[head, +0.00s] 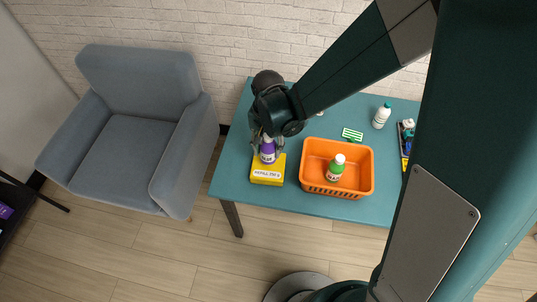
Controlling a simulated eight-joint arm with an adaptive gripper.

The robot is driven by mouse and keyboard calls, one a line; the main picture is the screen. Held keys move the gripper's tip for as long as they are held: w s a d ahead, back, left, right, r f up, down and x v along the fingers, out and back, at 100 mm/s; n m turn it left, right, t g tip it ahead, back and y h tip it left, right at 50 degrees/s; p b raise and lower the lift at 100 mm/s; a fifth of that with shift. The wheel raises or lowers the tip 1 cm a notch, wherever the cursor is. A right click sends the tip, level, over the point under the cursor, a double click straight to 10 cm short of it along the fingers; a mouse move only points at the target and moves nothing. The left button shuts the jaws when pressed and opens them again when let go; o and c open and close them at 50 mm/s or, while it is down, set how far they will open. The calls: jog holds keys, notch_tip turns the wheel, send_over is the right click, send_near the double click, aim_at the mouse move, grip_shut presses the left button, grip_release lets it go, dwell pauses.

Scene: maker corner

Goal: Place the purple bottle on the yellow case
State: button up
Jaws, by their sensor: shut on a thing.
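The purple bottle (267,155) is upright in my gripper (267,143), which is shut around its upper part. The yellow case (268,178) lies near the front left edge of the teal table, with a white label on its front. The bottle is over the rear part of the case's top. I cannot tell whether its base touches the case or hangs just above it. My gripper hides the bottle's top.
An orange basket (313,181) holding a green bottle (338,164) stands right of the case. A green-striped item (352,134), a white bottle (382,116) and a dark tray of items (406,138) are farther right on the table (233,177). A grey armchair (143,125) stands to the left.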

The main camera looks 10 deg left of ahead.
aim_at(268, 155)
jog(key=shift+f, duration=0.3)
jog(key=shift+f, duration=2)
jog(key=shift+f+b, duration=0.2)
jog(key=shift+b, duration=0.2)
jog(key=o, duration=1)
jog(key=shift+r+p, duration=0.3)
jog(key=shift+r+p, duration=0.4)
jog(key=shift+r, duration=5.5)
